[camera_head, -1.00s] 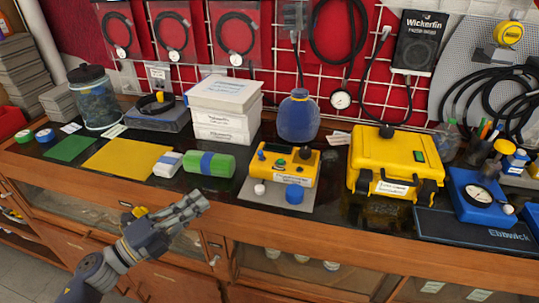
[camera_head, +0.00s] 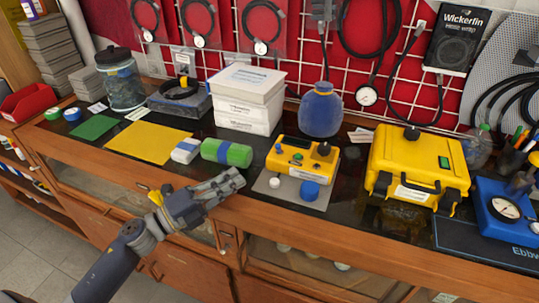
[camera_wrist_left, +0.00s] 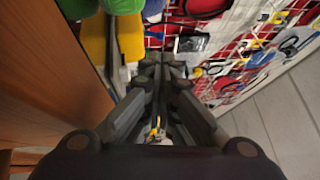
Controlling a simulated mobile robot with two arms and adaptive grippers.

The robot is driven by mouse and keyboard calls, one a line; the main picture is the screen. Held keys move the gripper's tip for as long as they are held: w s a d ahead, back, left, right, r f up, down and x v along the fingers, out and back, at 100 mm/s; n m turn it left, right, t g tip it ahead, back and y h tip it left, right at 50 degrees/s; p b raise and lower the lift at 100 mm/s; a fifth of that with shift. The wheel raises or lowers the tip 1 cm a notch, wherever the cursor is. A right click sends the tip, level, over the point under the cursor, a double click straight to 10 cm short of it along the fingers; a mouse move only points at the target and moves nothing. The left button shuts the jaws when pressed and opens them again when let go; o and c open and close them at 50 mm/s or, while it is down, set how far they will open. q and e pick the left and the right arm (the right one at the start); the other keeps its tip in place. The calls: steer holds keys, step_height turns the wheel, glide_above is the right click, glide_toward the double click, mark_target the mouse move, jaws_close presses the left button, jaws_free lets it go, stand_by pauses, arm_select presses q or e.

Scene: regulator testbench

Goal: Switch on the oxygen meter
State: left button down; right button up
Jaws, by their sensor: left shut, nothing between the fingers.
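A yellow meter box (camera_head: 303,155) with a small dark display, a green button and a black knob sits on a grey mat on the bench; it appears to be the oxygen meter. A white cap and a blue round cap (camera_head: 310,190) are at its front. Whether it is on cannot be read. My left gripper (camera_head: 238,178) is shut and empty, in front of the bench edge, left of the meter and apart from it. In the left wrist view its closed fingers (camera_wrist_left: 161,65) point ahead; the meter is not identifiable there. My right gripper is not in view.
A green roll with a blue band (camera_head: 227,153) lies left of the meter. A stack of white boxes (camera_head: 248,98) and a blue round bottle (camera_head: 321,110) stand behind. A yellow case (camera_head: 417,165) is to the right. The wooden bench edge runs below.

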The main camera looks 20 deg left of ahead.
arm_select(q)
steer(key=p, duration=0.2)
glide_toward(279, 152)
steer(key=w+d+r, duration=0.1)
steer(key=w+d, duration=0.1)
steer(key=w+d+r, duration=0.1)
steer(key=d, duration=0.1)
steer(key=shift+w+r, duration=0.1)
steer(key=shift+r, duration=0.2)
steer(key=shift+w+d, duration=0.3)
steer(key=shift+w, duration=0.15)
steer(key=shift+p, duration=0.3)
